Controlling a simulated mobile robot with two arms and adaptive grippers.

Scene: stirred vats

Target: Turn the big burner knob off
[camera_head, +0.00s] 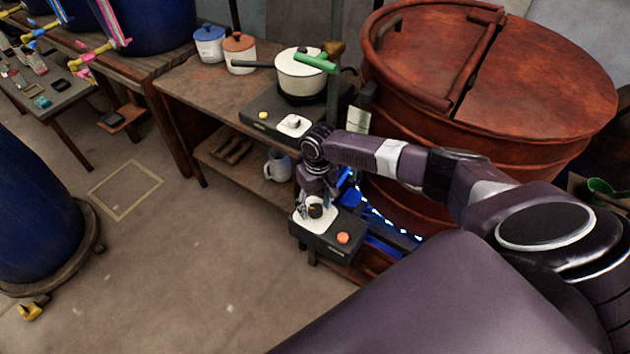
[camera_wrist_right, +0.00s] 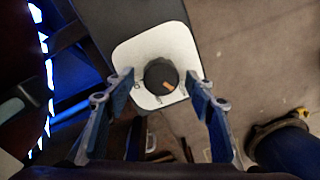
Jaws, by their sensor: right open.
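The big burner knob (camera_wrist_right: 161,76) is a round black knob with an orange mark, on a white plate (camera_wrist_right: 128,55). In the right wrist view it sits between and just beyond my open fingers. The orange mark points toward the lower right side of that view. In the head view the knob (camera_head: 316,211) is on a dark control box (camera_head: 325,242) low beside the big red vat. My right gripper (camera_head: 312,200) is over it, fingers apart; the wrist view shows the same gripper (camera_wrist_right: 161,92). I cannot tell if the fingers touch the knob. My left gripper is not in view.
An orange button (camera_head: 343,238) is on the same box. Blue flames (camera_head: 390,226) burn under the red vat (camera_head: 440,130). A small burner with a white pot (camera_head: 301,75) stands on the wooden bench behind.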

